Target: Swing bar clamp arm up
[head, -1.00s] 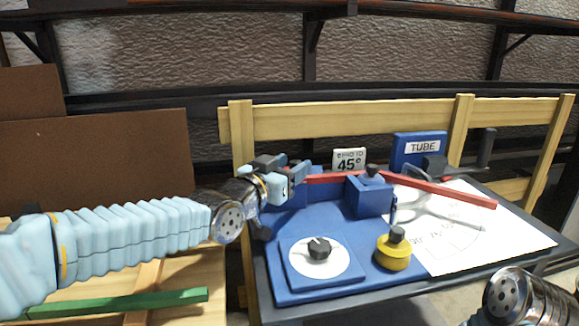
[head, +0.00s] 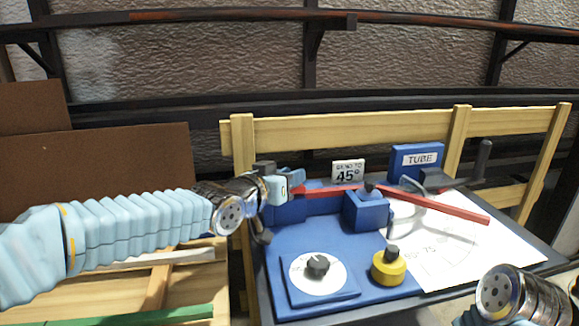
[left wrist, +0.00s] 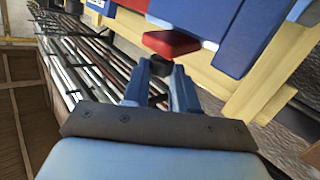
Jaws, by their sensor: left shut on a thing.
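A long red bar (head: 440,205) runs across the blue bending fixture (head: 300,236), passing a blue block with a black knob (head: 367,211). My left gripper (head: 297,184) is at the bar's left end, its fingers close together on it. In the left wrist view the bar's red end (left wrist: 172,42) shows at the fingertips (left wrist: 160,68); the exact contact is partly hidden. A dark lever with an upright handle (head: 482,162) stands at the right behind the bar. I cannot tell which part is the clamp arm. My right wrist shows at lower right; its fingers are out of frame.
A white dial with a black knob (head: 317,265) and a yellow piece with a black knob (head: 388,268) stand in front. A "TUBE" box (head: 417,160) and a 45° sign (head: 348,171) stand behind. A paper angle sheet (head: 500,248) lies at right. A wooden rail (head: 300,130) runs behind.

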